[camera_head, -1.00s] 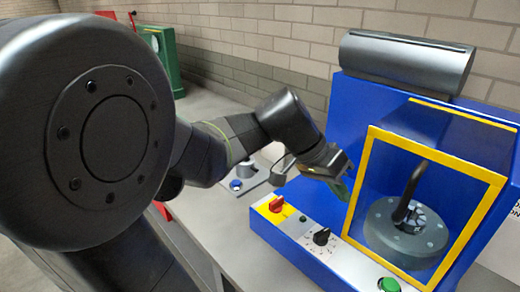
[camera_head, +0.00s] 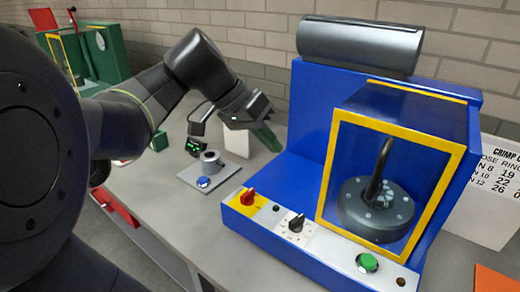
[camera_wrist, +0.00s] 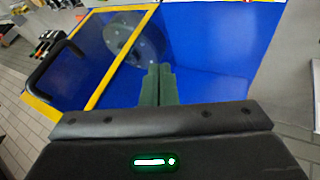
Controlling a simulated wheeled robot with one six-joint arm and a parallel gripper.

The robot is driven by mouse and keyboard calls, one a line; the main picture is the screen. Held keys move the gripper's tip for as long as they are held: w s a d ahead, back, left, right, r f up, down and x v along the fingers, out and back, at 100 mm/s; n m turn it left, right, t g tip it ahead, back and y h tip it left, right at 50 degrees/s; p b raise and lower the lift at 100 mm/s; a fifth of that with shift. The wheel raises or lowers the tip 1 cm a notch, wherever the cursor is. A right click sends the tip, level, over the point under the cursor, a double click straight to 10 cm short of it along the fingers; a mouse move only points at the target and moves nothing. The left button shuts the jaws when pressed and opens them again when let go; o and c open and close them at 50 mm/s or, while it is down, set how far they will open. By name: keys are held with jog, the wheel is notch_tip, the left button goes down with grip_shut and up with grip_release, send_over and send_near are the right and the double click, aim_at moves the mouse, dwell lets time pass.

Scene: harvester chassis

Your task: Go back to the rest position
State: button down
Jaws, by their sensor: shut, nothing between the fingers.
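My gripper (camera_head: 266,138) is in the head view, left of the blue machine and above the grey bench. Its green fingers are together and hold nothing. In the wrist view the shut fingers (camera_wrist: 158,85) point toward the blue machine (camera_wrist: 215,50). In the head view the blue machine (camera_head: 300,110) stands on the bench, with a yellow-framed guard (camera_head: 329,165) in front of a dark round die head (camera_head: 385,205). A bent black bar (camera_head: 382,165) shows in front of the die head. My gripper appears apart from the machine.
A small grey fixture (camera_head: 208,167) with a blue button (camera_head: 203,182) sits below my gripper. A green machine (camera_head: 100,50) is at the far left. The machine's front panel has a red switch (camera_head: 248,196), a black knob and a green button (camera_head: 367,262).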

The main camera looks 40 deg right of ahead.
jog(key=shift+w+a+r, duration=0.15)
jog(key=shift+a+r, duration=0.15)
jog(key=shift+r, duration=0.2)
